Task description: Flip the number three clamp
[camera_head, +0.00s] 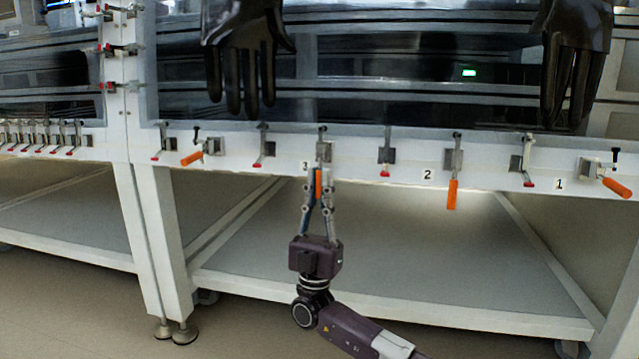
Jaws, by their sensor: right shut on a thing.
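The number three clamp (323,152) sits on the white rail, just right of the "3" label (305,166). Its orange handle (319,184) hangs down. My right gripper (319,190) comes up from below and is shut on this orange handle, with one finger on each side of it. The fingers hide parts of the handle. My left gripper is not in view.
The number two clamp (453,178) hangs with its orange handle down. The number one clamp (604,178) has its handle angled to the lower right. Another orange-handled clamp (200,154) is at left. Black gloves (247,50) hang above the white rail (345,172). A grey lower shelf (400,262) lies behind my arm.

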